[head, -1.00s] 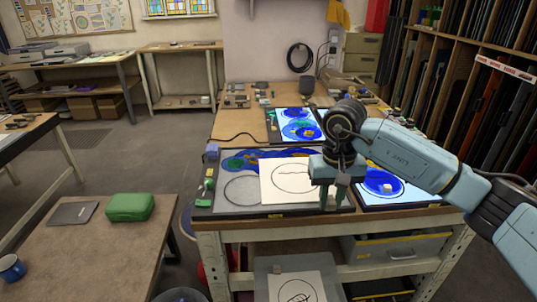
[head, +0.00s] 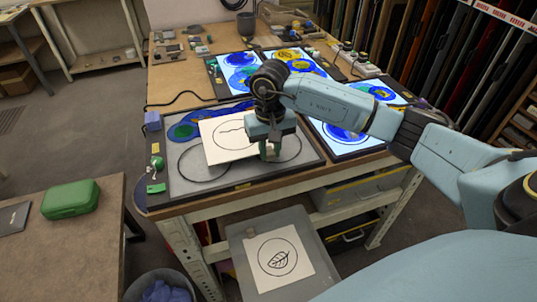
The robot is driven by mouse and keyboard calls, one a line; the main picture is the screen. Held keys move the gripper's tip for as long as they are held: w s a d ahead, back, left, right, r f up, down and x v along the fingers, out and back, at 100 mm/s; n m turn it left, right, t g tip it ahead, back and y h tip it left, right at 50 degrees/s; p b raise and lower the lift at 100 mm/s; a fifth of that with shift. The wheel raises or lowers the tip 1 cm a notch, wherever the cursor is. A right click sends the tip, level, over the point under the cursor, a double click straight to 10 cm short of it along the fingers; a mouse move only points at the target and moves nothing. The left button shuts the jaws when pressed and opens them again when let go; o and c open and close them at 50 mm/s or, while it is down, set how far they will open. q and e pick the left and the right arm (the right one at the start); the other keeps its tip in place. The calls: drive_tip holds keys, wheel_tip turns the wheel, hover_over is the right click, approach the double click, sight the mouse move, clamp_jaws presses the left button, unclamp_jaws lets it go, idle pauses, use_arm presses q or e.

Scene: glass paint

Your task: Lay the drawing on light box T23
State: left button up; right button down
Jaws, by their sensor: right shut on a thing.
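A white drawing (head: 222,142) with a circle and a wavy line is over the unlit grey light box (head: 300,160) at the front left of the workbench. My right gripper (head: 270,152) is shut on the drawing's right edge. I cannot tell whether the sheet touches the box. Ring outlines and blue and green glass lie on the box, partly hidden by the sheet and gripper. The label T23 is not readable on any box. My left gripper is not in view.
Lit light boxes with blue and yellow glass stand behind and to the right, one (head: 378,143) beside my right arm. A leaf drawing (head: 279,258) lies on a grey tray (head: 240,243) below. A green case (head: 70,199) sits on the left table (head: 95,235).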

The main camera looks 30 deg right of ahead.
drive_tip(key=shift+f, duration=1.3)
drive_tip(key=shift+f, duration=0.1)
drive_tip(key=c, duration=1.2)
unclamp_jaws()
wheel_tip(320, 180, up, 12)
